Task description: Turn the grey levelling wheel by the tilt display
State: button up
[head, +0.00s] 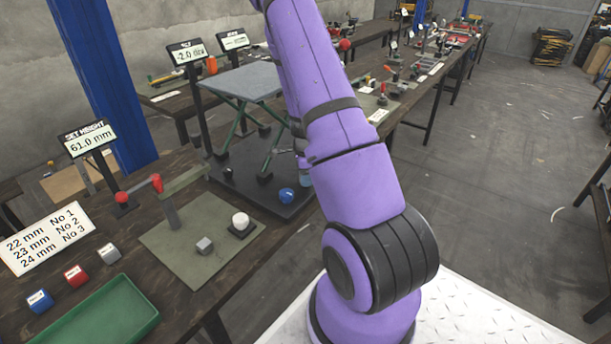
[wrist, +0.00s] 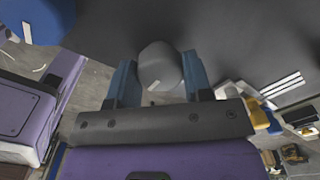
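The tilt display (head: 187,52) stands on a post at the back of the bench and seems to read -2.0. Beside it, a grey platform (head: 245,82) rests on green crossed legs over a dark base. In the wrist view the grey levelling wheel (wrist: 160,62) sits between the two blue fingers of my gripper (wrist: 160,80). Both fingers appear to touch its sides, and a small light mark shows on it. In the head view my purple arm hides the wheel and most of the gripper.
A blue ball knob (head: 287,195) sits on the dark base's near edge. A press with a red-knobbed lever (head: 157,182), a white button (head: 240,220) and a green tray (head: 105,312) stand on the near bench. Open floor lies to the right.

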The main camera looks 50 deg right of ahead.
dwell(0.3)
jog(key=n, duration=0.4)
jog(key=shift+n, duration=0.4)
jog(key=n, duration=1.4)
jog(key=shift+n, duration=0.4)
jog(key=o, duration=0.9)
jog(key=shift+o, duration=0.2)
